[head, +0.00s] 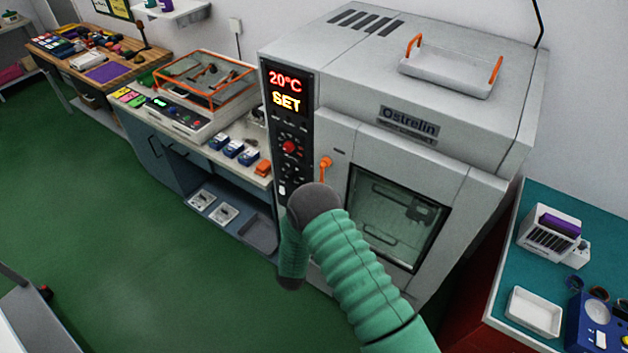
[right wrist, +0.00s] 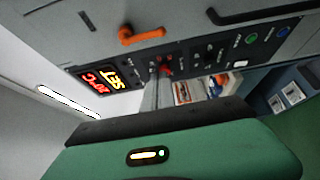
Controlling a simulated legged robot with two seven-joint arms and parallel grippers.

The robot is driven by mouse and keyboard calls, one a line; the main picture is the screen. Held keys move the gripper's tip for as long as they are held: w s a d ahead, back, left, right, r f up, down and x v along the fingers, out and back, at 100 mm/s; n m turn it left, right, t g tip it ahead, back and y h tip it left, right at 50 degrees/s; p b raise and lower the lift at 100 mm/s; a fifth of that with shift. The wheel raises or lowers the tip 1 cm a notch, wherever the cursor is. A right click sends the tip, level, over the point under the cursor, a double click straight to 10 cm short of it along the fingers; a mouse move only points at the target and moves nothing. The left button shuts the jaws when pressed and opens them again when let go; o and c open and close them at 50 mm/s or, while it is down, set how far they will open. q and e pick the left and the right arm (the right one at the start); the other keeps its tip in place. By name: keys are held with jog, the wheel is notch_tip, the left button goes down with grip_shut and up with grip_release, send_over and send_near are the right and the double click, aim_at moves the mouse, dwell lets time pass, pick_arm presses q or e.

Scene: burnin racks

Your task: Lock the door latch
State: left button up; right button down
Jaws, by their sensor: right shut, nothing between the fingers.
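The grey Ostrelin chamber has a front door (head: 450,185) with a window, and the door looks closed. The orange door latch (head: 325,165) sits at the door's upper left, beside the control panel; its lever points roughly down. In the right wrist view the latch (right wrist: 140,36) shows above the fingers, clear of them. My right gripper (right wrist: 155,88) is shut and empty, its narrow grey fingers pointing toward the chamber front near the panel. In the head view my right wrist hides these fingers, just below the latch. My left gripper is in neither view.
The control panel (head: 289,130) shows 20°C and SET, with a red knob (head: 289,146) close to the latch. A tray with orange handles (head: 445,75) lies on top. Benches with equipment stand left; a teal table (head: 535,195) stands right. Green floor is free at left.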

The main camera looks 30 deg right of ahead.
jog(key=w+d+p, duration=0.4)
jog(key=d+p, duration=0.1)
jog(key=d, duration=0.3)
jog(key=shift+w+p, duration=0.1)
jog(key=shift+p, duration=0.2)
